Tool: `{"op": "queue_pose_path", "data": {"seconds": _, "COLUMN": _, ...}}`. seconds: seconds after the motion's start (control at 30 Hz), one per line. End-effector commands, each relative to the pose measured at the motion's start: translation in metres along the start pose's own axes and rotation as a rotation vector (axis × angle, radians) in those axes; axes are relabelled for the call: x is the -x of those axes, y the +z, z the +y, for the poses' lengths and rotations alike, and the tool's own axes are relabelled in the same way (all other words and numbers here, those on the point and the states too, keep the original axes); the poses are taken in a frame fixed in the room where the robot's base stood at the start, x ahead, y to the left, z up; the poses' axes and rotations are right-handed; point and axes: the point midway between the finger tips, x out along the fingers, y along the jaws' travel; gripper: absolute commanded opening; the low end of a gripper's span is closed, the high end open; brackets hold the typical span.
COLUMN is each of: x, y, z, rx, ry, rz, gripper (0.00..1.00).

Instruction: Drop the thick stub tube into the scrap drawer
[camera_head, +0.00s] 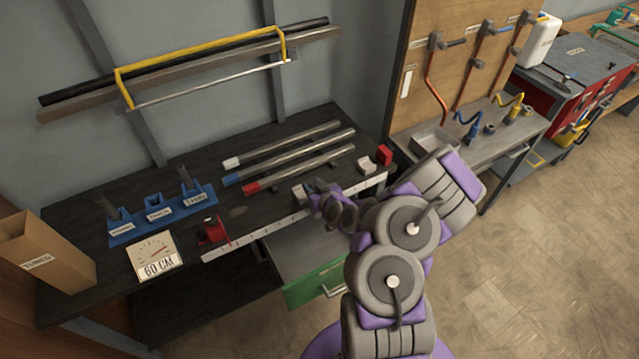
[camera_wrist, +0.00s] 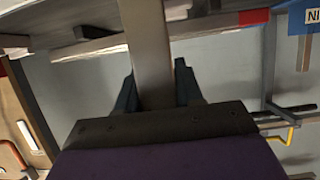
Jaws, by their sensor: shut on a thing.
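My gripper (camera_head: 312,192) is over the front edge of the dark workbench, just above the open drawer. In the wrist view its two dark fingers (camera_wrist: 157,88) are shut on a thick grey-brown tube (camera_wrist: 150,45), which I take to be the thick stub tube. In the head view, only a short grey end of it (camera_head: 299,194) shows beside the fingers. The scrap drawer (camera_head: 312,290), with a green front and a grey inside, is pulled out below the bench. My arm hides its right part.
Three long tubes with white, blue and red ends (camera_head: 290,160) lie on the bench. A pegboard station (camera_head: 470,70) is at right.

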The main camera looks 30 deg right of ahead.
Motion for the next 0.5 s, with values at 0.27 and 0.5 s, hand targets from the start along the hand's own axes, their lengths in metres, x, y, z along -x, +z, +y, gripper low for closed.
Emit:
{"op": "queue_pose_path", "data": {"seconds": 0.27, "x": -0.011, "y": 0.026, "z": 0.012, "rx": -0.011, "ry": -0.004, "rz": 0.003, "gripper": 0.00}}
{"op": "queue_pose_path", "data": {"seconds": 0.5, "x": -0.011, "y": 0.026, "z": 0.011, "rx": -0.010, "ry": -0.004, "rz": 0.003, "gripper": 0.00}}
